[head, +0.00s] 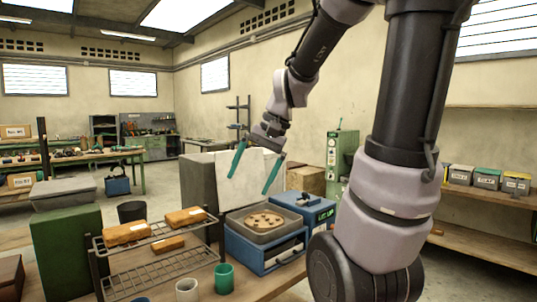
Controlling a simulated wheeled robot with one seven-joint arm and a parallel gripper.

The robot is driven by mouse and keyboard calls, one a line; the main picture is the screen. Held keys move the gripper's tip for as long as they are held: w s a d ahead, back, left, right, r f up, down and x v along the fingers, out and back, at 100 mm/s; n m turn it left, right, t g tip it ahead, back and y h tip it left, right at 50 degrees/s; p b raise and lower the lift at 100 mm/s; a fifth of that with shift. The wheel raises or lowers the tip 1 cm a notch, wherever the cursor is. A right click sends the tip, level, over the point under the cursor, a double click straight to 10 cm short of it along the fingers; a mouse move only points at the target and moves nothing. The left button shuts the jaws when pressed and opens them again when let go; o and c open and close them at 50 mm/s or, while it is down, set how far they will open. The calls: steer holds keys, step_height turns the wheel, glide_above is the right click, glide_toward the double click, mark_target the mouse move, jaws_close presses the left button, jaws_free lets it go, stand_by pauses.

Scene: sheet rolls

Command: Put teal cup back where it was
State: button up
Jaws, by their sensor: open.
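The teal cup (224,278) stands upright on the wooden table near the bottom of the head view, beside a white cup (187,290). My gripper (254,182) is open, with its two teal fingers spread wide and nothing between them. It hangs in the air above and behind the teal cup, in front of the pale grey box and above the round tray area. The teal cup is well apart from the fingers.
A wire rack (160,262) with bread-like loaves stands left of the cups. A blue crate (262,250) holding a pan with a round, spotted item sits to the right, next to a blue box (304,207). A dark blue rim shows at the bottom edge.

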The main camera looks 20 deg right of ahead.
steer(key=s+d+r+n+t+h, duration=0.1)
steer(key=s+d+r+t+h, duration=0.1)
steer(key=s+r+t, duration=0.2)
step_height(320, 180, up, 2)
steer(key=shift+s+r+n+t, duration=0.1)
steer(key=shift+s+n+t, duration=0.25)
steer(key=shift+s, duration=0.85)
